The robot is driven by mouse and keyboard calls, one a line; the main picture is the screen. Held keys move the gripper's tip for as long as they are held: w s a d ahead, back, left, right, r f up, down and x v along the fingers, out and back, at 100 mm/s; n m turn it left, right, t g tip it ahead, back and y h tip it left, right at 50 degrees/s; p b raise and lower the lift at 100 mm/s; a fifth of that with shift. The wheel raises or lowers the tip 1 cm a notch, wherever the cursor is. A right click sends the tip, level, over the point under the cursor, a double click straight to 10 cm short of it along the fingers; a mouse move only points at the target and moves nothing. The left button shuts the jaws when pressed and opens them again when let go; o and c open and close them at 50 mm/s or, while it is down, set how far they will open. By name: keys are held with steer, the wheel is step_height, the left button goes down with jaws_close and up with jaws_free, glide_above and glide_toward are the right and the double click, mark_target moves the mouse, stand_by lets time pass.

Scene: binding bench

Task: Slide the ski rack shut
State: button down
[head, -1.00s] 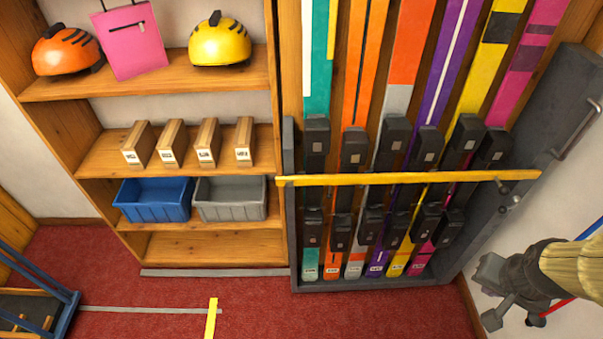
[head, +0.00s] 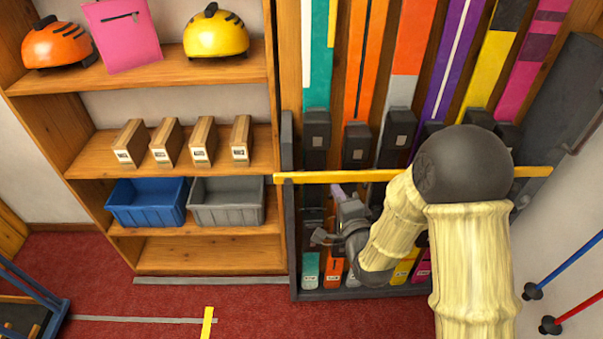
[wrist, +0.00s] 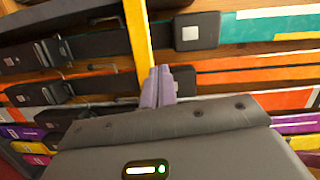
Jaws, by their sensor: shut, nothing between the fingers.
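The ski rack is a dark grey frame (head: 288,235) holding several upright skis in bright colours, with black bindings. A yellow bar (head: 300,178) crosses its front, and a dark panel with a handle forms its right side (head: 560,95). My gripper (head: 338,191) is in front of the rack's left half, just below the bar; its fingers are together and hold nothing. In the wrist view the lavender fingertips (wrist: 158,82) overlap the lower end of the yellow bar (wrist: 137,35); I cannot tell whether they touch it. My arm hides the rack's lower right part.
A wooden shelf (head: 200,255) stands left of the rack, with helmets, a pink bag, wooden blocks, a blue bin (head: 146,205) and a grey bin (head: 226,203). A blue-framed cart (head: 40,290) is at lower left. Ski poles (head: 572,310) are at right. Red floor in front is open.

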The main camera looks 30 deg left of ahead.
mark_target(298, 159)
steer(key=shift+s+a+m+y, duration=0.3)
steer(key=shift+s+a+y, duration=0.2)
steer(key=shift+s+a, duration=0.25)
steer(key=shift+a, duration=0.1)
steer(key=p+x, duration=0.2)
steer(key=x, duration=0.7)
steer(key=shift+w+a, duration=0.1)
steer(key=shift+a, duration=0.05)
steer(key=a, duration=0.1)
steer(key=s+a+p, duration=0.1)
steer(key=shift+s+a+p, duration=0.2)
steer(key=shift+a+p, duration=0.1)
steer(key=shift+a, duration=0.1)
steer(key=shift+s+a, duration=0.25)
steer(key=shift+a, duration=0.1)
